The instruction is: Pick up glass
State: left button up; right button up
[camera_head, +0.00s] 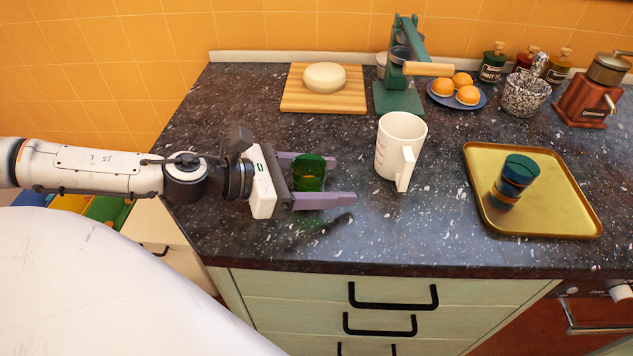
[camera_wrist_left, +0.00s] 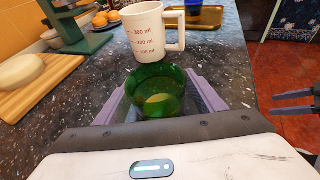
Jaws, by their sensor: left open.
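A green see-through glass (camera_head: 309,173) stands on the dark speckled counter. It also shows in the left wrist view (camera_wrist_left: 156,93), where its open rim faces up. My left gripper (camera_head: 338,180) reaches in from the left with its purple fingers open, one on each side of the glass. The glass is between the fingers, close to the palm; I cannot tell whether it touches either finger. My right gripper (camera_wrist_left: 279,103) shows at the right edge of the left wrist view, with its two fingers apart and nothing between them.
A white measuring mug (camera_head: 396,148) stands just beyond my left fingertips. A gold tray (camera_head: 560,205) with stacked dark cups is at the right. A wooden board (camera_head: 295,100) with a pale round item, a green press (camera_head: 400,95) and a plate of buns are behind. The counter front is clear.

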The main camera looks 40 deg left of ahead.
pick_arm(q)
jog(key=c, duration=1.2)
jog(key=shift+r, duration=0.1)
jog(key=shift+r, duration=0.55)
notch_tip(320, 180, up, 27)
jog(key=p, duration=0.3)
jog(key=shift+f, duration=0.1)
